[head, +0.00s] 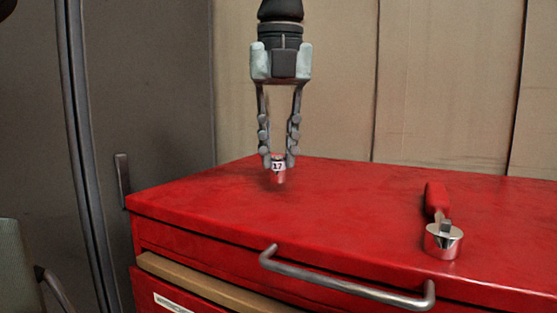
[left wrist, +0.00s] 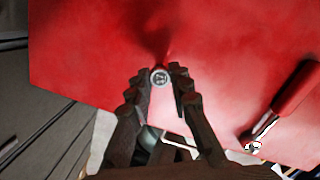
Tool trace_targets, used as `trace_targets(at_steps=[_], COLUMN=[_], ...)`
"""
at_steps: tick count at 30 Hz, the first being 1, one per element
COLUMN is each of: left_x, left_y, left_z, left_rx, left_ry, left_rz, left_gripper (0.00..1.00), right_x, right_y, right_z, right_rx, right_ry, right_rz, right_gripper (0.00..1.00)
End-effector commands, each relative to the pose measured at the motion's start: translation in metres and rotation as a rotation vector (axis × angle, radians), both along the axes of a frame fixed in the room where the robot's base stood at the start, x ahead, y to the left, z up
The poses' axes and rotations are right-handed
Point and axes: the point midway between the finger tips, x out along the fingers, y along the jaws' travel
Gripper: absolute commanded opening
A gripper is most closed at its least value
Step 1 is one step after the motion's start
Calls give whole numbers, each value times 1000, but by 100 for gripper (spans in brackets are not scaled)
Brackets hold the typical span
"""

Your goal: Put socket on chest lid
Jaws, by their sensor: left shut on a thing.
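The socket (head: 278,170) is a small shiny cylinder with a white band marked 17, near the left part of the red chest lid (head: 340,205). My left gripper (head: 278,161) points straight down and is shut on the socket. In the left wrist view the socket (left wrist: 160,77) sits between the fingertips, its round end facing the camera. The socket is upright at the lid; I cannot tell if its base touches the surface. My right gripper is not in view.
A ratchet (head: 440,220) with a red handle and chrome head lies on the lid at the right. A metal handle bar (head: 345,287) runs along the chest's front. Grey cabinet doors (head: 150,90) stand at the left. The lid's middle is clear.

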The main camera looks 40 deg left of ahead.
Motion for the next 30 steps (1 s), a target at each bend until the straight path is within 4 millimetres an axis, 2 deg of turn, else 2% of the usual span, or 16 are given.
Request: trace_targets(at_steps=[1,5,10,17,18,22,30], left_x=[-1,0,0,0,0,0,0], left_y=[0,0,0,0,0,0,0], left_z=[-9,-20,-20,-23,-22,-22,-22], left_rx=[-1,-1,0,0,0,0,0], left_ry=[2,0,-1,0,0,0,0], left_rz=[-1,-1,1,1,1,1,1], left_gripper=[0,0,0,0,24,40,40], right_x=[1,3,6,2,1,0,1], right_y=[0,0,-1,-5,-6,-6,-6], right_z=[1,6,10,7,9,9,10], right_rx=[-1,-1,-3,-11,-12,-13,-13], right_ry=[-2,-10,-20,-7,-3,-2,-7], right_rz=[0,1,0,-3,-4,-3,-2], right_gripper=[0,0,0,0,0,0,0])
